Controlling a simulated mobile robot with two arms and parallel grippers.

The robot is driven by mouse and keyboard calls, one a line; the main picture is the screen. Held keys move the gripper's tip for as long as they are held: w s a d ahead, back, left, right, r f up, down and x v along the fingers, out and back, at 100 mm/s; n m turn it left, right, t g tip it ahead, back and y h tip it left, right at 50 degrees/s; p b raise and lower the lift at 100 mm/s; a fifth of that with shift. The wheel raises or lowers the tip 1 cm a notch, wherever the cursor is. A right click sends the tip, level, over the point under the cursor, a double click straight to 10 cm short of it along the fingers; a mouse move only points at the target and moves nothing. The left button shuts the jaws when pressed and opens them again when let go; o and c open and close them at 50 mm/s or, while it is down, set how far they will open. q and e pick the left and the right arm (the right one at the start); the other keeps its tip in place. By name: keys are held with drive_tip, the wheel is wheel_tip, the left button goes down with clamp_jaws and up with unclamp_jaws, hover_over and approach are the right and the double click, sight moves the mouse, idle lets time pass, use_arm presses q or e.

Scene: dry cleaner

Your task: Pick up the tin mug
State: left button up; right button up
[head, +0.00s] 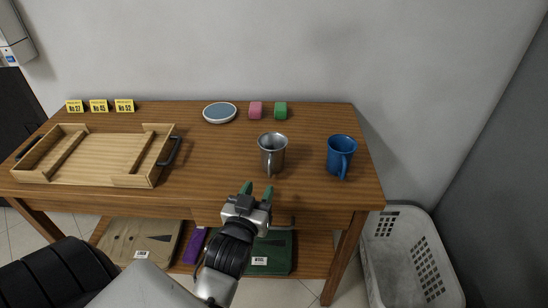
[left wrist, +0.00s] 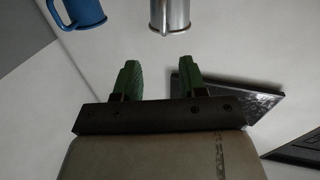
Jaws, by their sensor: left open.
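The tin mug (head: 271,152) is a silver metal cup standing upright on the wooden table, with its handle facing toward me. It also shows in the left wrist view (left wrist: 171,14), cut off by the top edge. My left gripper (head: 257,189) is just in front of the mug, near the table's front edge, with its green fingertips pointing at it. In the left wrist view its green fingers (left wrist: 156,75) are apart with nothing between them. A gap shows between the fingers and the mug. My right gripper is not in view.
A blue mug (head: 341,155) stands to the right of the tin mug. A wooden tray (head: 97,162) with a dark handle lies at left. A white basket (head: 408,262) stands right of the table.

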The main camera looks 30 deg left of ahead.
sight(269, 166)
use_arm(q)
drive_tip(key=x, duration=0.3)
drive_tip(key=p+x, duration=0.1)
drive_tip(key=x, duration=0.6)
drive_tip(key=shift+a+f, duration=0.25)
drive_tip(key=shift+a, duration=0.05)
clamp_jaws()
